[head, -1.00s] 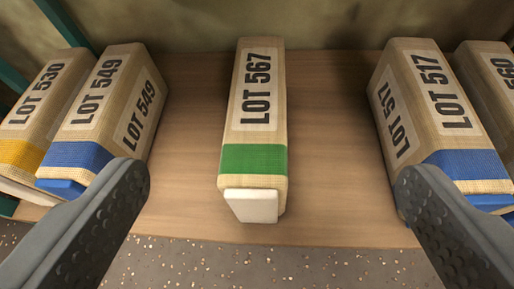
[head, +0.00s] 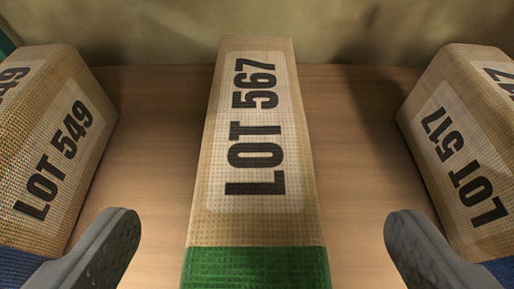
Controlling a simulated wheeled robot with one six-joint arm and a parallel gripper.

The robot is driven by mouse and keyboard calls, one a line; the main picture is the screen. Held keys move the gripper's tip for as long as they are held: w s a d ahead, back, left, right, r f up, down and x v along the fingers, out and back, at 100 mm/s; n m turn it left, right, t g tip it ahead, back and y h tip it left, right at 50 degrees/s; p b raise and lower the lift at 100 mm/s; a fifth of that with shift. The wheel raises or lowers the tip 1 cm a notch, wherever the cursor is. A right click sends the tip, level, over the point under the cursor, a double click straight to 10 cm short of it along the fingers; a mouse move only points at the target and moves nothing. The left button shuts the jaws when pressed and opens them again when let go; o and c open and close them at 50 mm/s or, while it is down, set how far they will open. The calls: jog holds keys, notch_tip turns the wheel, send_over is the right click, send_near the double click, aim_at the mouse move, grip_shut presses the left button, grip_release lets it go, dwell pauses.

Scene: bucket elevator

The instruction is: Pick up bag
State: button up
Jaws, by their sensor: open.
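A tan woven bag marked LOT 567 (head: 254,215) with a green band stands in the middle of the wooden shelf (head: 155,130). Its near end is below the picture edge. My gripper (head: 257,240) is open, one finger on each side of this bag. A gap with bare shelf shows between each finger and the bag, so neither finger touches it. Nothing is held.
A bag marked LOT 549 (head: 60,150) stands to the left, with a blue band partly behind my left finger. A bag marked LOT 517 (head: 465,150) stands to the right, close to my right finger. A plain wall (head: 150,30) closes the back.

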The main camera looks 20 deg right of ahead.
aim_at(254, 166)
jog(key=shift+x, duration=3.8)
jog(key=shift+w+a, duration=0.1)
jog(key=shift+a, duration=0.1)
grip_shut()
